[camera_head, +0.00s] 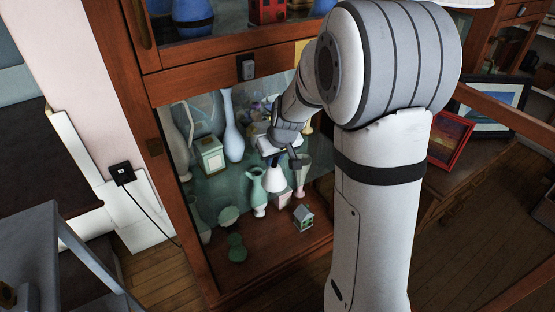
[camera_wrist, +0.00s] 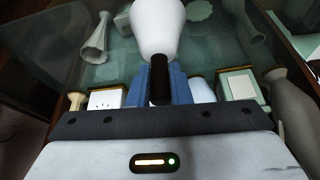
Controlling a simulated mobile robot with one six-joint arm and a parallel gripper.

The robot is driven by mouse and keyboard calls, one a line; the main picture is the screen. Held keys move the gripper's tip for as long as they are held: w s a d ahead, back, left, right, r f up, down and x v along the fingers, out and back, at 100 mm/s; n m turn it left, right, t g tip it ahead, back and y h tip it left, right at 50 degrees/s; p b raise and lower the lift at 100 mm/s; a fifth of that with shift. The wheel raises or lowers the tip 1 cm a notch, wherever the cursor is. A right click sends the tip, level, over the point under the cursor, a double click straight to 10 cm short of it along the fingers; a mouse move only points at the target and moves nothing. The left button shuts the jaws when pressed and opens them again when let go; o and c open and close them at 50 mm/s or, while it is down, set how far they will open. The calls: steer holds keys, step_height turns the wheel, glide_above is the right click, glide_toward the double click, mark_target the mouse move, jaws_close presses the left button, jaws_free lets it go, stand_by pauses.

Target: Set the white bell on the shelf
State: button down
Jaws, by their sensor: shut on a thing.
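The white bell (camera_head: 274,172) shows inside the cabinet, among the ornaments. It also shows in the wrist view (camera_wrist: 157,28), with its black handle towards me. My gripper (camera_head: 284,150) reaches into the cabinet above the bell. In the wrist view my gripper's blue fingers (camera_wrist: 160,86) are shut on the handle. The glass shelf (camera_head: 215,186) lies around and below the bell. I cannot tell whether the bell's rim touches the shelf.
A pale blue vase (camera_head: 231,128) and a green-and-white box (camera_head: 211,156) stand left of my gripper. A green vase (camera_head: 257,189) and a pale box (camera_head: 282,194) show close to the bell. A small house (camera_head: 303,216) sits lower. The wooden cabinet frame (camera_head: 163,190) borders the opening.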

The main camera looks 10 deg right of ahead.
steer(key=shift+f, duration=0.15)
steer(key=c, duration=1.3)
jaws_free()
steer(key=a+p+v, duration=0.1)
steer(key=p+v, duration=0.3)
steer(key=v, duration=0.8)
steer(key=s+g, duration=0.1)
steer(key=s, duration=0.6)
steer(key=s+m+g, duration=0.1)
steer(key=s, duration=0.6)
steer(key=s+m+g+h, duration=0.1)
steer(key=s, duration=0.6)
steer(key=shift+f, duration=0.3)
